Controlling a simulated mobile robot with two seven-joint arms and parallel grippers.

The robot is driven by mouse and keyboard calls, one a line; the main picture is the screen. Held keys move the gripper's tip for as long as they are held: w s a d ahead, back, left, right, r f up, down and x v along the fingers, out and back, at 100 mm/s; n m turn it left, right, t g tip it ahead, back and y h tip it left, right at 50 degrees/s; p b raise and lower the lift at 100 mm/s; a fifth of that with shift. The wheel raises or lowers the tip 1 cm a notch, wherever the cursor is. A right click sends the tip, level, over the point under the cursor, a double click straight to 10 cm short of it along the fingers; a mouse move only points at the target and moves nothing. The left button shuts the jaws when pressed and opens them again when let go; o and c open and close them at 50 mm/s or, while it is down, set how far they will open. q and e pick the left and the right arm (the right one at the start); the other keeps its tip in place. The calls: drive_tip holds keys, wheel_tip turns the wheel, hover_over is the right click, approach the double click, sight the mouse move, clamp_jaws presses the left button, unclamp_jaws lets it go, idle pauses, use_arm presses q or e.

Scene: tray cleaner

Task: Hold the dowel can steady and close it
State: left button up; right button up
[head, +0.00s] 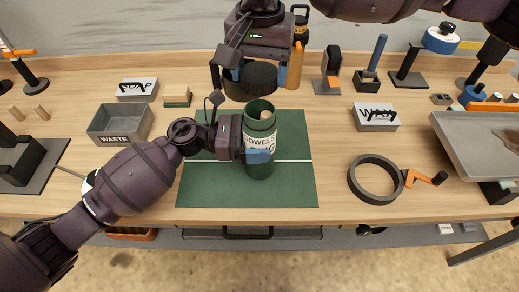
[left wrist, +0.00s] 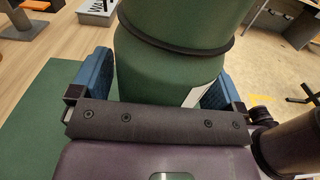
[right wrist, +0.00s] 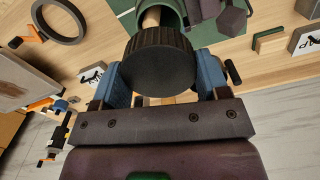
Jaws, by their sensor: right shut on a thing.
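The green dowel can (head: 260,170) stands upright on the green mat (head: 295,190), with its top open and a pale dowel (head: 265,114) visible inside. My left gripper (head: 255,153) is closed around the can's body from the left; in the left wrist view its blue fingers lie on both sides of the can (left wrist: 170,72). My right gripper (head: 248,76) is shut on the round black lid (head: 257,80), above and slightly behind the can's mouth. In the right wrist view the ridged lid (right wrist: 158,62) sits between the blue fingers, apart from the can's rim.
A grey WASTE bin (head: 120,122) and a brush (head: 177,97) are left of the mat. A black ring with an orange handle (head: 375,180) lies to its right. An orange bottle (head: 296,65) stands behind the right gripper. A grey tray (head: 470,150) is at far right.

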sight(262, 114)
use_arm(q)
drive_tip(key=c, duration=1.1)
drive_tip(key=shift+c, duration=0.2)
use_arm(e)
drive_tip(key=shift+f, duration=2.5)
drive_tip(key=shift+f, duration=0.9)
drive_tip(key=shift+f, duration=0.6)
use_arm(q)
drive_tip(key=c, duration=0.4)
drive_tip(key=shift+c, duration=0.2)
use_arm(e)
drive_tip(key=m, duration=1.3)
drive_tip(key=shift+s+d+m, duration=0.15)
drive_tip(key=shift+m, duration=0.15)
